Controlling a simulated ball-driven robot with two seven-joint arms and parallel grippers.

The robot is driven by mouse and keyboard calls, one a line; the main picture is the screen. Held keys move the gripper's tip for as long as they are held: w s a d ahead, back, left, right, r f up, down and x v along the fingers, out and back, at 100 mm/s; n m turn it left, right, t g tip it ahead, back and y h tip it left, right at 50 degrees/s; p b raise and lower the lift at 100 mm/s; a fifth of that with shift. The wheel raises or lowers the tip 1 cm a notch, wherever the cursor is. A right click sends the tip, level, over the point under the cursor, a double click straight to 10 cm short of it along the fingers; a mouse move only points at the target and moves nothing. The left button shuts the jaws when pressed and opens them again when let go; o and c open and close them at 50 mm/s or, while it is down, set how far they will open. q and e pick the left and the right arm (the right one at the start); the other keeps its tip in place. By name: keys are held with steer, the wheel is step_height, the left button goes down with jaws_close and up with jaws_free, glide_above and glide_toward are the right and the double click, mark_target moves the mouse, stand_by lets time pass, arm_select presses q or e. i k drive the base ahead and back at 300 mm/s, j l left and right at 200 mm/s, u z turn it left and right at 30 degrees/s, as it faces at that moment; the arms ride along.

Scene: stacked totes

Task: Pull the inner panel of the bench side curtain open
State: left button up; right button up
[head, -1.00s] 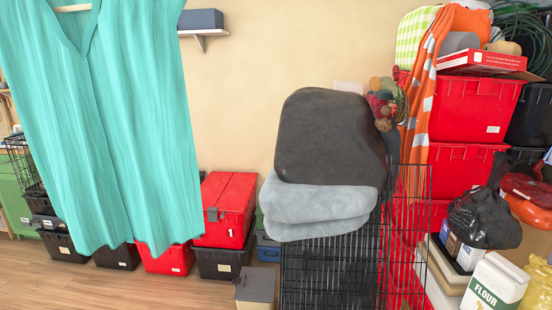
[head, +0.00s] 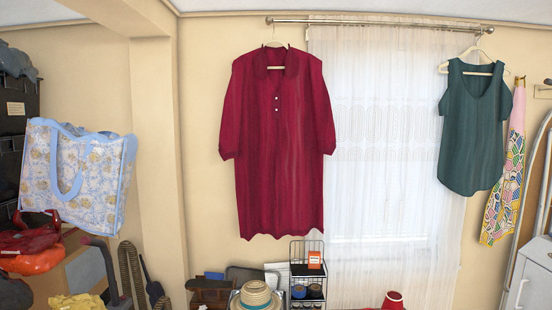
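A white sheer curtain (head: 385,140) hangs closed over a bright window in the head view, from a metal rod (head: 370,21) near the ceiling. I cannot tell whether it is the bench side curtain, or make out where one panel ends and another starts. A dark red dress (head: 278,140) on a hanger hangs at the rod's left end, beside the curtain's left edge. Neither of my grippers is in view.
A floral bag (head: 75,175) hangs at the left. A patterned cloth (head: 503,195) and an ironing-board-like edge (head: 530,190) are at the right. No floor shows.

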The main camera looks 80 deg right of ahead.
mark_target(382, 46)
steer(key=z, duration=3.65)
steer(key=i+j+z, duration=0.1)
steer(key=i+z, duration=0.3)
steer(key=i, duration=0.75)
